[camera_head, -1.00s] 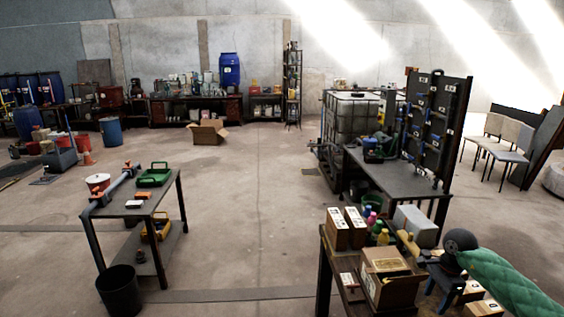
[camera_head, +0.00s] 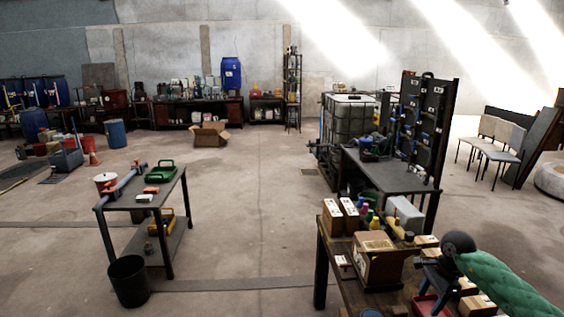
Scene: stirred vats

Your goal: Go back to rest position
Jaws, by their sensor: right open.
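My right arm comes in from the lower right with a green sleeve and a dark round wrist. My right gripper (camera_head: 436,282) is open and points down over the right-hand table (camera_head: 332,258), beside an open cardboard box (camera_head: 378,266). No held thing shows in it, though its fingertips are hard to make out against the clutter. My left gripper is out of view.
The right-hand table also bears small boxes (camera_head: 332,217), coloured bottles and a red tray (camera_head: 432,307). A left table (camera_head: 155,202) holds a green tray (camera_head: 160,172), with a black bin (camera_head: 129,281) in front. The floor between is clear.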

